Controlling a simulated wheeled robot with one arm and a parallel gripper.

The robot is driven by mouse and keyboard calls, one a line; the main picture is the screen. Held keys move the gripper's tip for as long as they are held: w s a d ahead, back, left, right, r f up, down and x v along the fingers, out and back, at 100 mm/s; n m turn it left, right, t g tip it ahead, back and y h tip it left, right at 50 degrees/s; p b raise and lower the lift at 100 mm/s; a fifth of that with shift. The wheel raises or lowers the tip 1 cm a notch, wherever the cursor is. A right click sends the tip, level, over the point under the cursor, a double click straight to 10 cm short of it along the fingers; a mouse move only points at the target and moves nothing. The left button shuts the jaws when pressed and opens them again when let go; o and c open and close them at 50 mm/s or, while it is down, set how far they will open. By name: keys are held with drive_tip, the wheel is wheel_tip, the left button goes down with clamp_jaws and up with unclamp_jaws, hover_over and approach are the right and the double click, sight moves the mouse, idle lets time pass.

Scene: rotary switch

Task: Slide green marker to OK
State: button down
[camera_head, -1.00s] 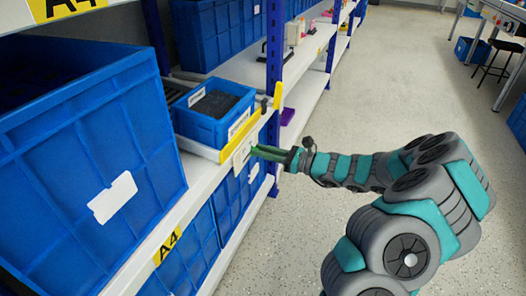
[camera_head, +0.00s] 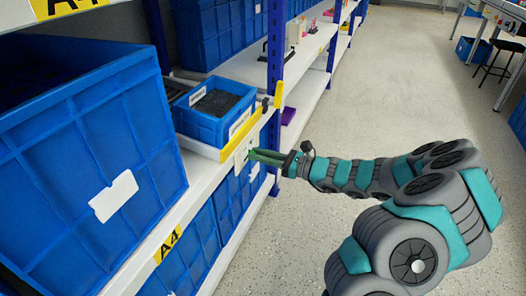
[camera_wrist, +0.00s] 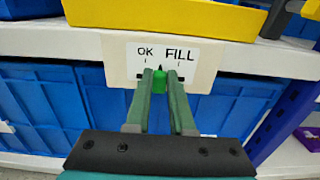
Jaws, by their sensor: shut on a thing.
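The white label plate (camera_wrist: 200,60) on the shelf edge reads OK at left and FILL at right. It also shows in the head view (camera_head: 241,154). The green marker (camera_wrist: 160,80) sits at the plate's lower part, with a small black pointer above it. The pointer lies between the OK and FILL ticks. My gripper (camera_wrist: 160,76) is shut on the green marker, one finger on each side. In the head view my gripper (camera_head: 252,155) reaches the plate from the right, and the marker cannot be told apart from the fingers there.
A yellow tray (camera_wrist: 170,16) stands on the shelf just above the plate. Blue bins (camera_wrist: 45,110) sit below the shelf edge. A blue upright post (camera_head: 275,70) stands just beyond the plate. The aisle floor (camera_head: 385,90) at right is clear.

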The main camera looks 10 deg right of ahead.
drive_tip(key=shift+s+a+f, duration=0.15)
drive_tip(key=shift+s+a, duration=0.55)
drive_tip(key=shift+s, duration=0.3)
drive_tip(key=c, duration=0.8)
unclamp_jaws()
drive_tip(key=shift+o, duration=0.2)
drive_tip(key=shift+s+d, duration=0.1)
drive_tip(key=v, duration=0.7)
drive_tip(key=shift+s+d, duration=0.2)
